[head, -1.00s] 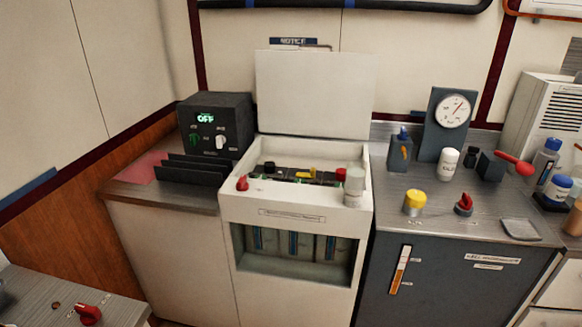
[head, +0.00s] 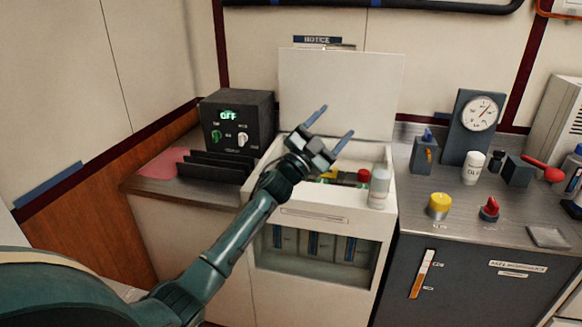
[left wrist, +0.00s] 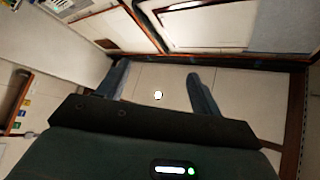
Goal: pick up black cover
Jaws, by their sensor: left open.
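My left gripper (head: 335,122) is open and empty. It is raised in front of the white cabinet's open top, with its fingers pointing up and to the right. Its two blue fingers also show apart in the left wrist view (left wrist: 157,72), with only pale panels between them. The black cover is not visible now; the earlier head view showed a small black cap at the left inside the cabinet top, and my gripper and wrist now block that area. A yellow piece (head: 328,175) and a red cap (head: 363,176) show to the right of my wrist. My right gripper is not in view.
The white cabinet's lid (head: 345,90) stands open behind the gripper. A clear jar (head: 379,187) stands at its right front corner. A black control box (head: 238,122) reading OFF and black upright plates (head: 213,168) are at left. The right counter holds a gauge (head: 480,112) and bottles.

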